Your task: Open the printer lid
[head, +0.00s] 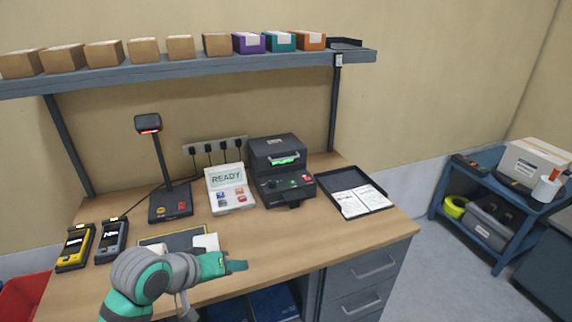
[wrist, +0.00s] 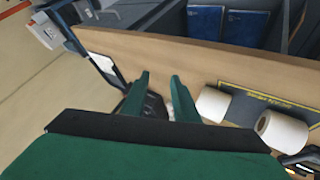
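The black printer (head: 284,186) stands at the back of the wooden desk, right of the READY panel. Its lid (head: 277,146) appears shut, with a silver handle (head: 284,157) across its front and a green glow just below. My gripper (head: 238,266) is over the desk's front part, in front of the printer and apart from it. In the wrist view my gripper (wrist: 160,88) has its two green fingers spread with nothing held between them. A dark object, partly hidden, shows beyond the fingers there; I cannot tell if it is the printer.
A READY panel (head: 231,189) and a scanner stand (head: 170,203) are left of the printer; a black tray (head: 350,195) with papers is right. White rolls (wrist: 212,103) lie by my gripper on a dark mat (wrist: 262,99). A shelf (head: 200,66) with boxes hangs above.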

